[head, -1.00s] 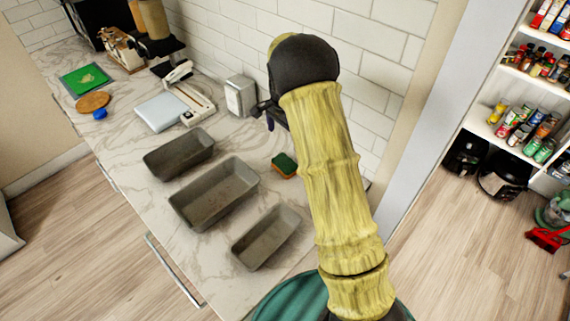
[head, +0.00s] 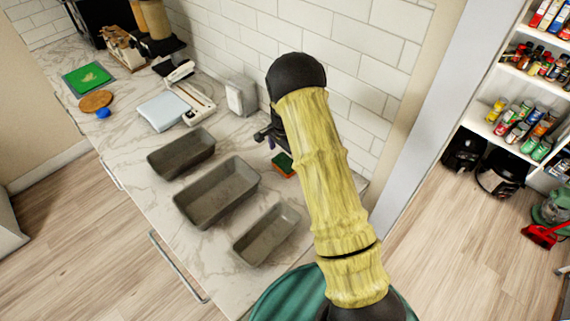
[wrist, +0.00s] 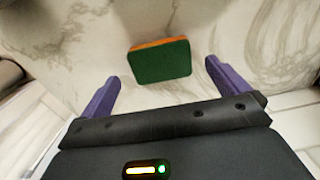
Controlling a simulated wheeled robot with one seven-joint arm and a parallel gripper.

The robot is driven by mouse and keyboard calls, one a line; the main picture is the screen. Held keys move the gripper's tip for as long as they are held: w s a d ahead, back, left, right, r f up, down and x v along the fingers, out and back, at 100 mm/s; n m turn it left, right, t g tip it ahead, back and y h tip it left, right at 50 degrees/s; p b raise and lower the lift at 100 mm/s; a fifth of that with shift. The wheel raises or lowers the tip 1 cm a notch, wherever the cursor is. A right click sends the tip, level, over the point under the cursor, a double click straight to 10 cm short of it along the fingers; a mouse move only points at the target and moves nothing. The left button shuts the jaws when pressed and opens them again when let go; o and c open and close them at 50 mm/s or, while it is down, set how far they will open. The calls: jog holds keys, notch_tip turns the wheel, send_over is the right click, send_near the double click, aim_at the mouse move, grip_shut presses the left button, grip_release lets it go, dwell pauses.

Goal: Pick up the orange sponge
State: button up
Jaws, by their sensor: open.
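The sponge (head: 283,165) lies on the marble counter near the tiled wall, to the right of the loaf pans. It has a dark green face and an orange layer. In the wrist view the sponge (wrist: 160,60) shows its green face, with the orange along its upper and left edge. My gripper (wrist: 160,85) is open, with purple fingers apart on either side below the sponge in that view. The sponge lies beyond the fingertips and is not between them. In the head view my gripper (head: 268,140) is close to the sponge, partly hidden by my arm.
A napkin dispenser (head: 241,97) and a white scale-like device (head: 190,100) stand farther back. The tiled wall (head: 345,60) rises close behind.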

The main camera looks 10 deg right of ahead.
aim_at(284, 163)
jog(key=shift+f+p, duration=0.95)
jog(key=shift+f, duration=1.15)
jog(key=shift+w, duration=0.1)
jog(key=shift+d, duration=0.1)
jog(key=c, duration=0.9)
